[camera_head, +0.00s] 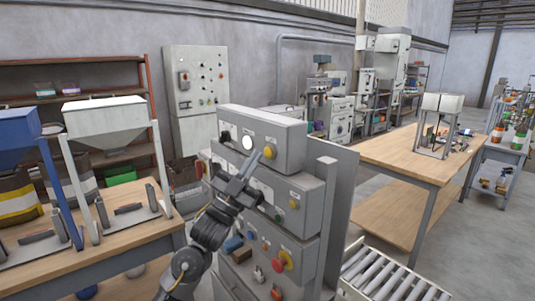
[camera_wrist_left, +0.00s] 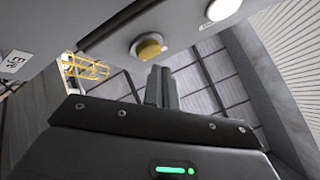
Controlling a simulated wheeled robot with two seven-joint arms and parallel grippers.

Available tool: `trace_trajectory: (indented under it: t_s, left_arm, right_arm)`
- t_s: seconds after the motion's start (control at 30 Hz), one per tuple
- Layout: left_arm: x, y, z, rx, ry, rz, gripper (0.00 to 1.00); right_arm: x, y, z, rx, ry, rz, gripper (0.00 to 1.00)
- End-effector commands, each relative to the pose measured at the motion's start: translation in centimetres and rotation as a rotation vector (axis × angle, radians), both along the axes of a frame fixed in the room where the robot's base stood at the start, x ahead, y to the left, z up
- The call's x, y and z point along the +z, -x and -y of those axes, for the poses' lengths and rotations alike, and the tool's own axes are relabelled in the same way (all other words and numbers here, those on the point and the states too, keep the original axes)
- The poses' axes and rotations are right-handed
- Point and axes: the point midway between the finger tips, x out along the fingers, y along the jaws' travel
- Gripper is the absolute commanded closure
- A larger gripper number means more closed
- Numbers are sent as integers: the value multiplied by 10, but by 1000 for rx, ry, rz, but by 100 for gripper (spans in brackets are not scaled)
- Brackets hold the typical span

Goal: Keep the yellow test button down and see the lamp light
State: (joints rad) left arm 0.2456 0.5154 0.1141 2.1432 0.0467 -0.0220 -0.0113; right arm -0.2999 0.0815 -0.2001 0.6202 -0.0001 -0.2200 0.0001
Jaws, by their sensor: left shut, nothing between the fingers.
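The yellow test button (camera_head: 269,152) sits on the front of the top grey control box (camera_head: 285,136). It also shows in the left wrist view (camera_wrist_left: 149,47). A round white lamp (camera_head: 247,142) is to its left on the same face; it looks bright white, also in the left wrist view (camera_wrist_left: 223,8). My left gripper (camera_head: 256,157) is shut and empty, its fingertips close to the button. In the left wrist view the fingertips (camera_wrist_left: 161,70) end just beside the button's lower edge; I cannot tell whether they touch it. My right gripper is not in view.
Below are more control boxes with a green button (camera_head: 293,204) and a red knob (camera_head: 281,261) on yellow. A wooden bench with hoppers (camera_head: 104,117) stands left. A roller conveyor (camera_head: 385,277) and wooden table (camera_head: 400,152) are right.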

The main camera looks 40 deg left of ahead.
Motion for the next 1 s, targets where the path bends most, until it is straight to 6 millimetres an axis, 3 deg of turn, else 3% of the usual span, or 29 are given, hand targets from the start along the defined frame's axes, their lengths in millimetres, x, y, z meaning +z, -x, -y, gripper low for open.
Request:
trace_trajectory:
  t_s: [1.0]
  left_arm:
    - [1,-7,2,-1,0,1,100]
  right_arm:
    - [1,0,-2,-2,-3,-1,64]
